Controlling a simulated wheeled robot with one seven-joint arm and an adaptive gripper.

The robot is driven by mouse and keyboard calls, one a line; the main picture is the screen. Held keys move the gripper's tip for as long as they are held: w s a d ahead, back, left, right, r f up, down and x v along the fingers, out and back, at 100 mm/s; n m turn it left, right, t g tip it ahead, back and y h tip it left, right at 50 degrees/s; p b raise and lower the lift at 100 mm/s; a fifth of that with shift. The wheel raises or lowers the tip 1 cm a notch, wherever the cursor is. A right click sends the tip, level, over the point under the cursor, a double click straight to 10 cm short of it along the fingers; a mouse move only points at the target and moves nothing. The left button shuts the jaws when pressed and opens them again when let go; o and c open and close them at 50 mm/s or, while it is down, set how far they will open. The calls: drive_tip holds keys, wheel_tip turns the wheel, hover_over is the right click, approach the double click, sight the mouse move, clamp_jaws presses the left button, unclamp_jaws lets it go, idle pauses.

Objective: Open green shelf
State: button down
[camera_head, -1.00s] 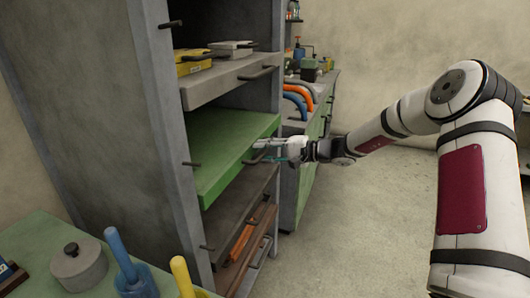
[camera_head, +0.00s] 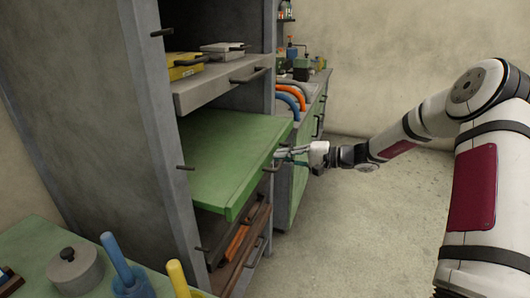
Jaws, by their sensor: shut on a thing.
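The green shelf (camera_head: 220,155) is a flat sliding board in the tall grey cabinet (camera_head: 155,120). It sticks well out of the cabinet front, with an empty top. Small dark handles show at its front, one at the left and one at the right end. My gripper (camera_head: 284,156) is at the right end of the shelf's front edge, shut on the handle (camera_head: 271,167) there. The fingertips are small in the picture, and their exact grip is partly hidden.
A grey shelf (camera_head: 225,82) above holds a yellow case (camera_head: 186,67). Darker boards (camera_head: 215,230) lie below. A green bench (camera_head: 50,245) with a grey pot (camera_head: 72,268) and blue and yellow handled tools stands front left. The floor (camera_head: 350,230) on the right is clear.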

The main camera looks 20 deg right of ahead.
drive_tip(key=f+p+v, duration=0.1)
drive_tip(key=v, duration=0.8)
drive_tip(key=f+p+v, duration=0.1)
drive_tip(key=f+v, duration=0.1)
drive_tip(key=v, duration=0.7)
drive_tip(key=shift+s+d+f, duration=0.25)
drive_tip(key=shift+d+f, duration=0.05)
drive_tip(key=c, duration=1.7)
unclamp_jaws()
drive_tip(key=shift+o, duration=0.2)
drive_tip(key=shift+d, duration=0.1)
drive_tip(key=v, duration=1.1)
drive_tip(key=shift+s+d, duration=0.25)
drive_tip(key=shift+s, duration=0.05)
drive_tip(key=shift+r, duration=0.1)
